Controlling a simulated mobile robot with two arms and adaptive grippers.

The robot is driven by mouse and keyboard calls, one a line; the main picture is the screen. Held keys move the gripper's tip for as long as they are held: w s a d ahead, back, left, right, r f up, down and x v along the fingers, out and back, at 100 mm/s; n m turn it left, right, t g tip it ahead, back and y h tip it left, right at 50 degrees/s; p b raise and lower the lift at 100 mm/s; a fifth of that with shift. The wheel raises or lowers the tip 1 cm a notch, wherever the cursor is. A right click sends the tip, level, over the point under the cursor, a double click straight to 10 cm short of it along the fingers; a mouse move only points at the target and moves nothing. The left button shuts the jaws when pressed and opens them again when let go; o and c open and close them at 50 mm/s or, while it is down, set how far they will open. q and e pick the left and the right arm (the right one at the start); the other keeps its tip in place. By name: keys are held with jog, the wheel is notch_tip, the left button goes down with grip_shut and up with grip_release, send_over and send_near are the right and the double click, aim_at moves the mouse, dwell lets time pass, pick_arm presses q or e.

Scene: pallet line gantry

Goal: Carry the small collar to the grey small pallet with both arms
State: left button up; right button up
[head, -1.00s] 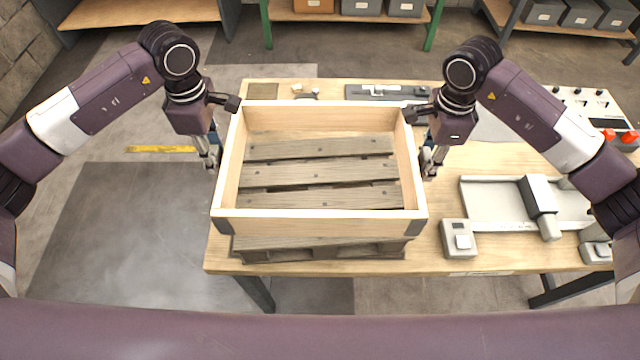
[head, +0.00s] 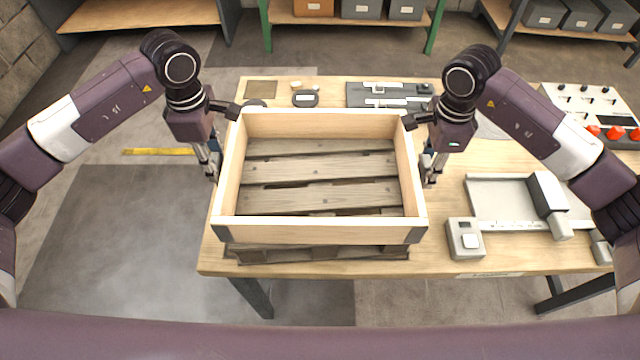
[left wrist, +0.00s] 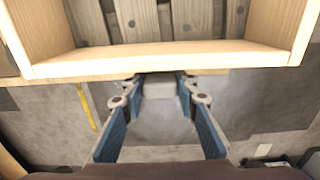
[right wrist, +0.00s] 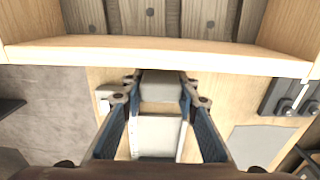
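The small collar is a pale wooden frame (head: 320,229) with dark corner brackets, about level over the grey small pallet (head: 320,172). The pallet's weathered slats show through the collar, and its front edge shows below the collar's front wall. The collar appears raised above the pallet; the exact gap is hidden. My left gripper (head: 213,177) is at the collar's left wall and my right gripper (head: 428,181) at its right wall. In the left wrist view (left wrist: 158,88) and right wrist view (right wrist: 163,88), the fingertips close around a small grey block at the collar's outer side.
The wooden table (head: 440,190) lies beneath. A grey scale-like device (head: 510,215) stands to the right, and a control box with red knobs (head: 600,115) behind it. A dark tool tray (head: 388,94) and a small round item (head: 305,99) lie behind the collar.

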pick_arm(q)
jog(key=o, duration=0.4)
pick_arm(e)
jog(key=o, duration=0.4)
pick_arm(q)
jog(key=shift+o, duration=0.2)
pick_arm(e)
jog(key=shift+o, duration=0.2)
jog(key=shift+r, duration=0.15)
pick_arm(q)
notch_tip(320, 180, up, 12)
pick_arm(e)
notch_tip(320, 180, up, 12)
jog(key=shift+f, duration=0.1)
